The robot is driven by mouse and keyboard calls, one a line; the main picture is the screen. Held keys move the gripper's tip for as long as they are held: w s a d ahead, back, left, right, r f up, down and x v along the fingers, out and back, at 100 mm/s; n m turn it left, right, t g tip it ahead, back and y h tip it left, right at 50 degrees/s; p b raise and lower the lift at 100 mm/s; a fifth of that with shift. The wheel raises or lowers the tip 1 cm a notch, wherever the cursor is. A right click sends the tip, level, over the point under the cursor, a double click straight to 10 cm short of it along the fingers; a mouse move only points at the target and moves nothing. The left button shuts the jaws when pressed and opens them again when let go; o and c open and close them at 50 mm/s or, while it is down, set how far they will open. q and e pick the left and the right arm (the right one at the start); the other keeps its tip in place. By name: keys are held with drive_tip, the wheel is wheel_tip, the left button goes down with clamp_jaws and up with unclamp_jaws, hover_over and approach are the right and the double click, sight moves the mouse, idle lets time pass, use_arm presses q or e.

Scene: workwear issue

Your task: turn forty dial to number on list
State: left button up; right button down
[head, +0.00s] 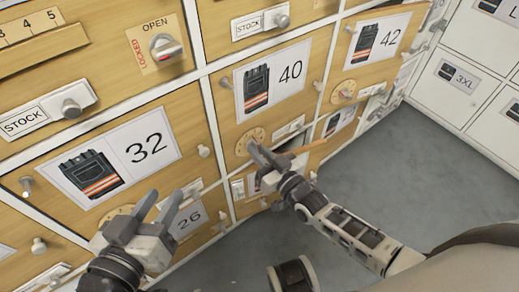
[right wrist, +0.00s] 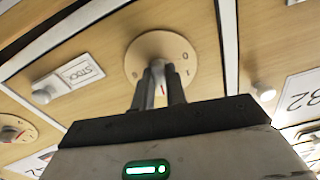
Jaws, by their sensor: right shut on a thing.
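The forty dial (head: 243,141) is a round wooden disc below the 40 card (head: 289,72) on a drawer front. My right gripper (head: 256,148) reaches it from the lower right. In the right wrist view the dial (right wrist: 145,45) fills the upper middle, and my right gripper (right wrist: 160,82) is shut on its small grey knob (right wrist: 157,64). The numbers 0 and 1 show on the rim; the fingers hide part of the disc. My left gripper (head: 155,213) is open and empty, just in front of the 32 drawer's lower edge. I see no list.
The 32 card (head: 120,157) is on the drawer to the left, and the 42 card (head: 377,42) is to the right. A red-marked OPEN/LOCKED knob (head: 165,47) sits above. Small knobs stick out from the fronts. Grey floor (head: 400,165) is clear at right.

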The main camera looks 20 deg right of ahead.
drive_tip(key=shift+m, duration=1)
drive_tip(key=c, duration=1.4)
unclamp_jaws()
drive_tip(key=shift+c, duration=0.2)
